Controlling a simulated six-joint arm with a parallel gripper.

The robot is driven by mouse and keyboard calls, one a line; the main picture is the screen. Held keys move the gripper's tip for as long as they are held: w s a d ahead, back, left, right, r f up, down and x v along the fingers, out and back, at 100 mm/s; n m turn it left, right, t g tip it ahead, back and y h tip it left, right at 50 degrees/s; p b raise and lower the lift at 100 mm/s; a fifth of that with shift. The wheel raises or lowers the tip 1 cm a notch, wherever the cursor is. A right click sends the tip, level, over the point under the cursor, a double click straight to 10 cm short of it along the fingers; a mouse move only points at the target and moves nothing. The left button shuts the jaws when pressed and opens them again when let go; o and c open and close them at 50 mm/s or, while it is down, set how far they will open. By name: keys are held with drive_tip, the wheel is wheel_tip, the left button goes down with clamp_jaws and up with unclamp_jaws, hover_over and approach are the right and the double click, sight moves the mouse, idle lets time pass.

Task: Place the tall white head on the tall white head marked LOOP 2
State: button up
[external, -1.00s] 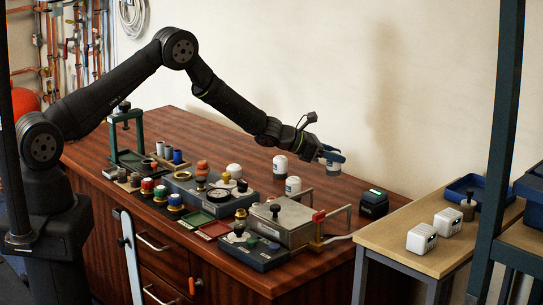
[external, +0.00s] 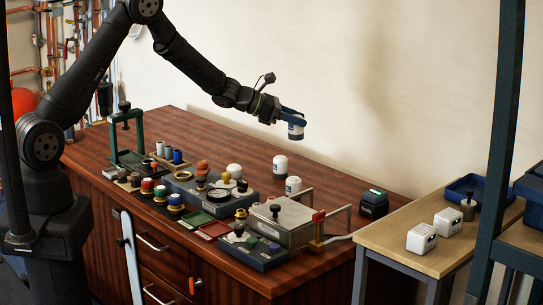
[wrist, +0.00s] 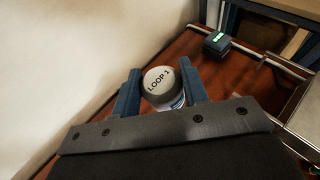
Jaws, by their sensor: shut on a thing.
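My gripper (external: 290,115) is shut on a white head (external: 297,130) and holds it in the air above the back of the bench. In the wrist view the head's round top (wrist: 158,80) reads LOOP 1 and sits between my two blue fingers. Below it in the external view, one tall white head (external: 280,165) stands upright on the bench, apart from my gripper. Another white head (external: 293,186) stands nearer the metal box, and a rounder white one (external: 234,171) stands to the left. No LOOP 2 marking is readable in these views.
A metal box with a black knob (external: 283,222) and a rail stand at the front right. A dark block with a green display (external: 374,203) is near the right end. Coloured knobs and trays fill the front. The wall is close behind; the back left of the bench is clear.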

drive_tip(key=shift+w+a+f, duration=0.8)
drive_tip(key=shift+w+f, duration=0.95)
drive_tip(key=shift+w, duration=0.2)
drive_tip(key=shift+w+a+f, duration=0.75)
drive_tip(key=shift+w+f, duration=0.95)
drive_tip(key=shift+w, duration=0.3)
drive_tip(key=shift+w+a+f, duration=0.8)
drive_tip(key=shift+w+f, duration=0.95)
drive_tip(key=shift+w, duration=0.2)
drive_tip(key=shift+f, duration=0.2)
drive_tip(key=o, duration=1)
drive_tip(key=shift+o, duration=0.2)
